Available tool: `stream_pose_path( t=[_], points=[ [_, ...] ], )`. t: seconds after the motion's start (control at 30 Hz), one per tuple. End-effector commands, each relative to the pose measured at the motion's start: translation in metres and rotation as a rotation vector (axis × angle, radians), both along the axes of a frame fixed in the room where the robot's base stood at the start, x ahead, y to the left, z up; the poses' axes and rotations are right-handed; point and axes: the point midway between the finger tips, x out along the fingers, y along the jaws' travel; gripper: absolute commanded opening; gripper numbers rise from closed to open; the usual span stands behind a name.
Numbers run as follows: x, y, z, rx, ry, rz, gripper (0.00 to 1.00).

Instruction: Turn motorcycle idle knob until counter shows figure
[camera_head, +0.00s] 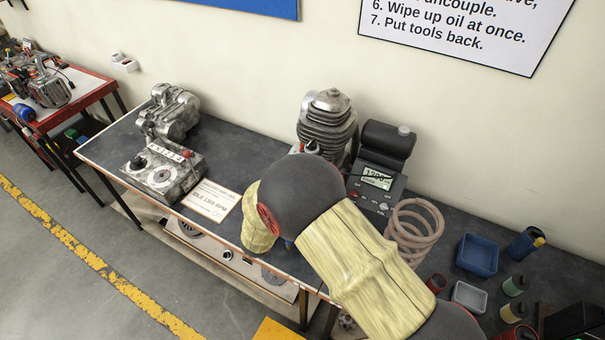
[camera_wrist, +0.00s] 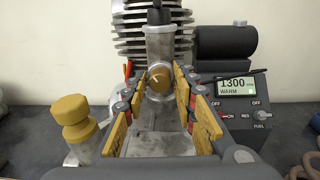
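The round brass knob (camera_wrist: 160,83) sits on the grey metal body below the finned cylinder (camera_wrist: 153,22), straight ahead in the wrist view. My gripper (camera_wrist: 161,76) has one yellow-padded finger on each side of the knob, with the tips close to it; I cannot tell whether they touch it. The counter (camera_wrist: 237,87) at the right reads 1300 with WARM below. It also shows in the head view (camera_head: 376,177). There the cylinder (camera_head: 327,120) stands on the bench, and my yellow-sleeved arm hides the knob and my fingers.
On the bench (camera_head: 240,150) lie an idle-speed card (camera_head: 211,200), a dial unit (camera_head: 163,172), a coiled hose (camera_head: 414,232) and a blue tray (camera_head: 478,254). Small bottles stand at the right.

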Motion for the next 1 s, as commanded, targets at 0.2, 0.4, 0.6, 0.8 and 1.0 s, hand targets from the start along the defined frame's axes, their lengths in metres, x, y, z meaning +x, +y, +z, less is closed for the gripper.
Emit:
stream_pose_path(
  t=[0.2,0.4,0.6,0.8,1.0],
  points=[
    [0.0,0.0,0.0,0.0,0.0,0.0,0.4],
    [0.0,0.0,0.0,0.0,0.0,0.0,0.4],
    [-0.01,0.007,0.0,0.001,0.001,0.002,0.4],
    [-0.041,0.027,0.002,0.001,0.001,0.005,0.4],
    [-0.075,0.047,0.003,0.0,0.0,0.005,0.4]
  ],
)
